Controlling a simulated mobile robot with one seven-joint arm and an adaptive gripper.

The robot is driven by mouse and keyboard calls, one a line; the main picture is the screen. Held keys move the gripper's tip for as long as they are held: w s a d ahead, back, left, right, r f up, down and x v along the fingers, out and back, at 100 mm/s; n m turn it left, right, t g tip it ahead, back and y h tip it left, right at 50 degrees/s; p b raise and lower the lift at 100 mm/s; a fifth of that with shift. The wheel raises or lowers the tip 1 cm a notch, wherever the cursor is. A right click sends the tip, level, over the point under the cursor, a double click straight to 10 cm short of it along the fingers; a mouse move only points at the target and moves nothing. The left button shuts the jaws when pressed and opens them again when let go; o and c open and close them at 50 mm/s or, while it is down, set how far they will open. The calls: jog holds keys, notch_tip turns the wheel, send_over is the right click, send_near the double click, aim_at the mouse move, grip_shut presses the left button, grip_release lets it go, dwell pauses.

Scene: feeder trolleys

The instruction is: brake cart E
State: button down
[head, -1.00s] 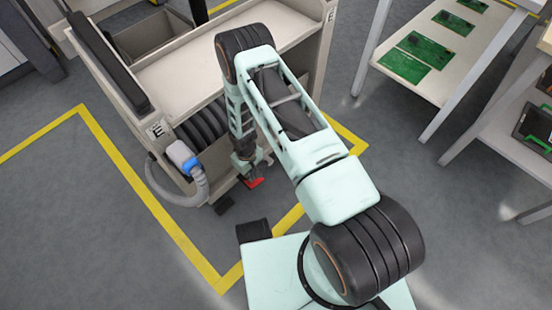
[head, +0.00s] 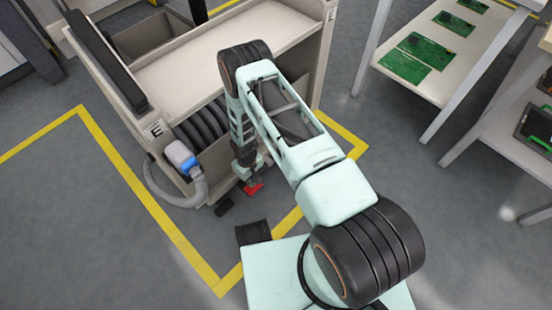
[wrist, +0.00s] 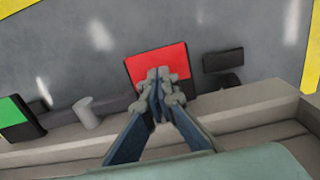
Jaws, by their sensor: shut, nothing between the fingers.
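Cart E (head: 157,131) is a beige trolley with an E label on its corner post. A red pedal (head: 256,189) sticks out low at its near end. It also shows in the wrist view (wrist: 158,59) as a red plate with a dark edge. My gripper (head: 248,181) is shut and empty, down at the red pedal. A green pedal (wrist: 14,112) is at the left of the wrist view.
A black pad (wrist: 222,60) sits beside the red pedal. A grey hose with a blue connector (head: 184,158) hangs at the cart's left corner. Yellow floor lines (head: 160,212) surround the cart. A shelf with green boards (head: 407,65) stands right, with open floor between.

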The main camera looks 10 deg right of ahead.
jog(key=shift+f, duration=0.25)
notch_tip(320, 180, up, 10)
jog(key=p, duration=0.6)
dwell(0.4)
dwell(0.3)
